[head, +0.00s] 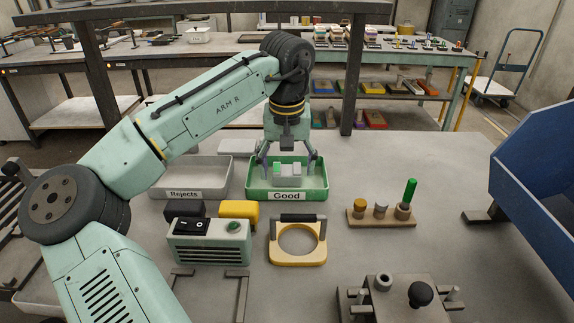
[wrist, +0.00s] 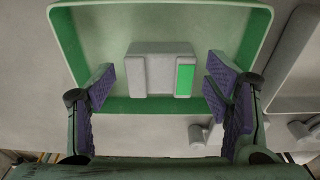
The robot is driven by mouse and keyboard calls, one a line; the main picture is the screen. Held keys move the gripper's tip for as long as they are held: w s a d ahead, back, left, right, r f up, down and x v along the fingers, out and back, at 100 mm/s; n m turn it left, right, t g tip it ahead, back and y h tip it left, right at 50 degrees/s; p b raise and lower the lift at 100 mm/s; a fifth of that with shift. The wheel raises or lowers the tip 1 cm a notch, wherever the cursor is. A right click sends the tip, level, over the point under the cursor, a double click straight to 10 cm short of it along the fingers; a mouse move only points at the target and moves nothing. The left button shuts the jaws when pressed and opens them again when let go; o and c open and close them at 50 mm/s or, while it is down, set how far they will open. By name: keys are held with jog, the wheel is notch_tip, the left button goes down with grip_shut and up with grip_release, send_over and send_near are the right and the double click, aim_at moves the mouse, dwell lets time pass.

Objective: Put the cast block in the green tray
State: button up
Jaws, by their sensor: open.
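The cast block (head: 288,170) is a grey block with a green patch on one end. It sits inside the green tray (head: 255,193), which is labelled "Good". The block also shows in the wrist view (wrist: 152,70), resting on the floor of the green tray (wrist: 140,104) near one wall. My gripper (head: 287,162) is over the tray, with its fingers on either side of the block. In the wrist view my gripper (wrist: 162,85) is open, and gaps show between both finger pads and the block. Nothing is held.
A grey tray (head: 160,192) labelled "Rejects" stands left of the green tray. In front are a grey-green control box (head: 210,248), a yellow block (head: 239,209) and a ring fixture (head: 297,257). A wooden peg stand (head: 380,219) is at right, near a blue bin (head: 540,170).

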aim_at(287, 175)
notch_tip(287, 175, up, 12)
jog(key=s, duration=0.1)
jog(key=shift+s, duration=0.25)
